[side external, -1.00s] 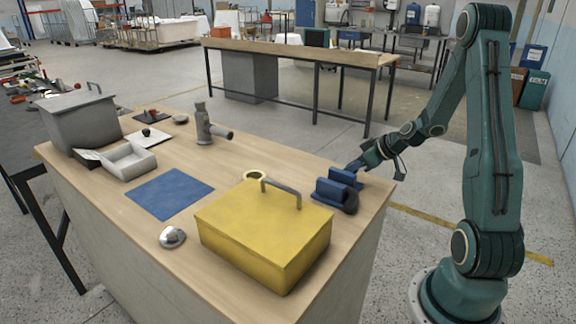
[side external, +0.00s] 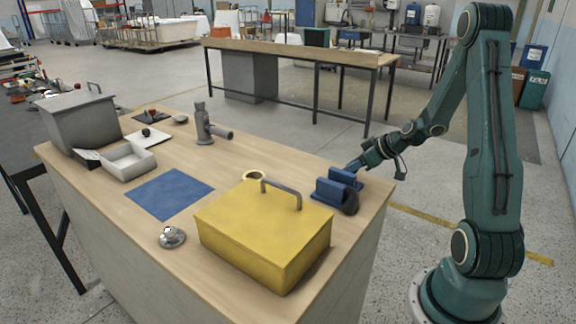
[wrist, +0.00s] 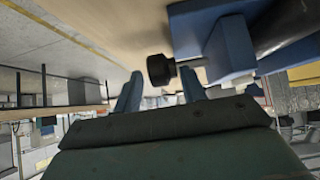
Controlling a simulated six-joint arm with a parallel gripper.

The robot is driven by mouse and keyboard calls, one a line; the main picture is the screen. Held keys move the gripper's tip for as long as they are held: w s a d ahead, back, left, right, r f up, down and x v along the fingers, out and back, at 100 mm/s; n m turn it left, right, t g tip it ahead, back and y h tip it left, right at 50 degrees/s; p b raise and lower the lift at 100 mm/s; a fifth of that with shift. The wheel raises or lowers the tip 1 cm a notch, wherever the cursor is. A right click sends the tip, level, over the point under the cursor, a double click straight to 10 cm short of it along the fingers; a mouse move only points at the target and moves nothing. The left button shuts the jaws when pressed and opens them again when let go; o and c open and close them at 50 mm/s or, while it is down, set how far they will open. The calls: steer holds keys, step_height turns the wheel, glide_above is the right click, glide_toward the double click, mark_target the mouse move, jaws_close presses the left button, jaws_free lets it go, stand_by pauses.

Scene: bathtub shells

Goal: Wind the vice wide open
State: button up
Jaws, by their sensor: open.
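The blue vice (side external: 332,191) stands near the right edge of the bench, with a gap between its two jaws. In the wrist view the vice (wrist: 231,45) is at the upper right, cut off by the frame. A black knob (wrist: 160,70) on a short metal screw sticks out of it. My gripper (side external: 353,166) is at the vice's far side. In the wrist view my gripper (wrist: 160,80) is open, with the knob lined up in the gap between its blue fingertips. Both fingers look clear of the knob. A dark round part (side external: 350,203) is at the vice's near side.
A yellow box (side external: 262,235) with a handle stands just left of the vice. The bench edge is close on the right.

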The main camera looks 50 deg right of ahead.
step_height(320, 180, up, 20)
stand_by(0.9)
steer(key=shift+f, duration=0.2)
steer(key=s+f+g, duration=0.4)
steer(key=f, duration=0.2)
steer(key=shift+s+f+g, duration=0.3)
steer(key=shift+f+g, duration=0.1)
steer(key=shift+f, duration=0.1)
steer(key=shift+x, duration=6.8)
steer(key=shift+w, duration=0.1)
